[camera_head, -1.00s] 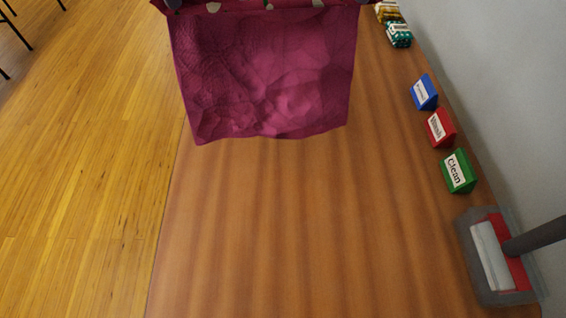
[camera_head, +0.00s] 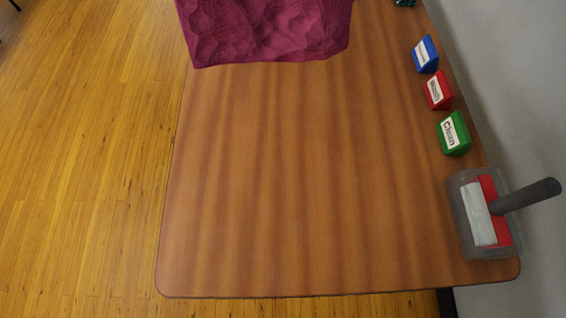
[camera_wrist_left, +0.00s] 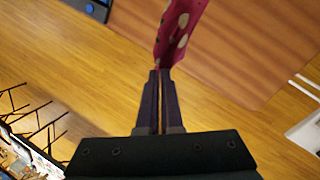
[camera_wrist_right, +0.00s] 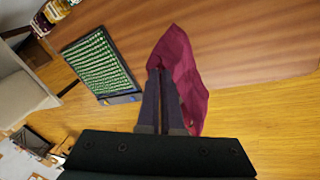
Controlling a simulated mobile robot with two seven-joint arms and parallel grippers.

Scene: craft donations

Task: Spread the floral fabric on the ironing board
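The floral fabric (camera_head: 265,28) hangs over the far part of the wooden table at the top of the head view, showing a plain magenta, wrinkled side; its upper part is cut off. My left gripper (camera_wrist_left: 161,74) is shut on the fabric (camera_wrist_left: 180,28), which shows pale and dark spots on magenta in the left wrist view. My right gripper (camera_wrist_right: 161,74) is shut on another part of the fabric (camera_wrist_right: 187,75) in the right wrist view. Neither gripper shows in the head view. I cannot make out an ironing board for sure.
The wooden table (camera_head: 300,190) is largely bare. Blue (camera_head: 425,55), red (camera_head: 439,90) and green (camera_head: 454,133) label blocks line its right edge by the wall. A grey tray (camera_head: 462,225) with a dark-handled tool stands at the near right corner. A dark-framed green panel (camera_wrist_right: 101,64) is in the right wrist view.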

